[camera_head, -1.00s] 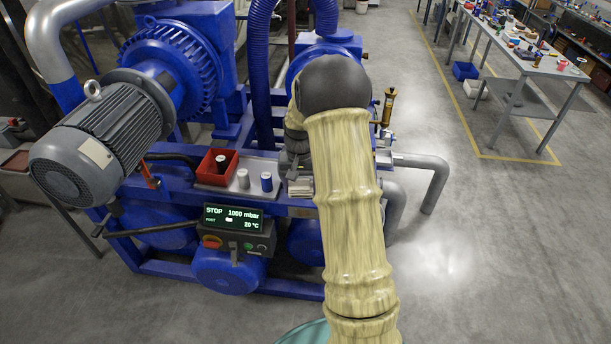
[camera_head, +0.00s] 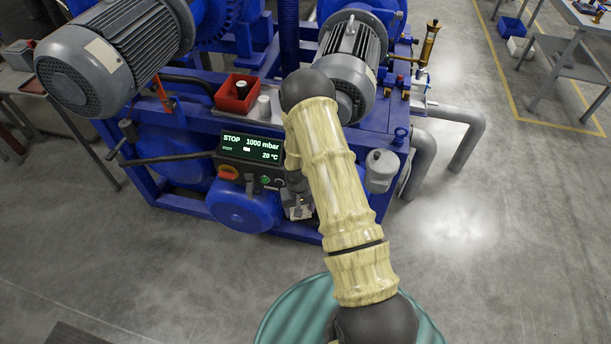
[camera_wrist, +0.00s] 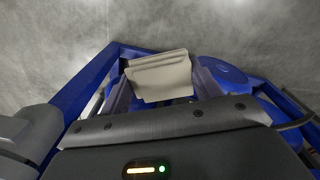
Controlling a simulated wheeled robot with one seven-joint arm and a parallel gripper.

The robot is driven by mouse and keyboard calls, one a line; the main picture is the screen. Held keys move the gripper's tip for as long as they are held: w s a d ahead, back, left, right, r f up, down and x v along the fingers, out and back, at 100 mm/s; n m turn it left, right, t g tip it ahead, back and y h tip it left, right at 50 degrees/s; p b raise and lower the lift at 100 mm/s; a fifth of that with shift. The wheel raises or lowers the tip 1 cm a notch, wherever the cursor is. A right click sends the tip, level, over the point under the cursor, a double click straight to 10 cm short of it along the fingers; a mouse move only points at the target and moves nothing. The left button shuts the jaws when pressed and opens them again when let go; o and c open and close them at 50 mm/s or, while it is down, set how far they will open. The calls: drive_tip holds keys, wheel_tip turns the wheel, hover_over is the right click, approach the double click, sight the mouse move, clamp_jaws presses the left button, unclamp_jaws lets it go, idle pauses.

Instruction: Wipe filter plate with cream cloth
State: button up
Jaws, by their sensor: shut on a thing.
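My gripper (camera_wrist: 160,88) is shut on a folded cream cloth (camera_wrist: 158,75), which spans the space between the two fingers in the wrist view. In the head view the gripper (camera_head: 298,205) hangs in front of the blue machine frame, right of the display panel, with the cream cloth (camera_head: 299,213) small at its tip. The cloth appears held in the air, apart from the frame. I cannot make out a filter plate in either view; my arm covers part of the machine.
The display panel (camera_head: 250,148) is close to the left of my gripper. A red bin (camera_head: 237,93) sits on the machine ledge. A grey-lidded canister (camera_head: 381,170) is to the right. A green round drum top (camera_head: 290,310) is below. Open floor lies at right.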

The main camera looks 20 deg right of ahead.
drive_tip(key=s+a+f+b, duration=0.1)
drive_tip(key=s+f+b, duration=0.1)
drive_tip(key=f, duration=0.5)
drive_tip(key=s+a+f+n+b, duration=0.1)
drive_tip(key=s+a+f+b, duration=0.1)
drive_tip(key=f, duration=0.5)
drive_tip(key=shift+s+a+n, duration=0.3)
drive_tip(key=shift+s, duration=0.55)
drive_tip(key=shift+a, duration=0.1)
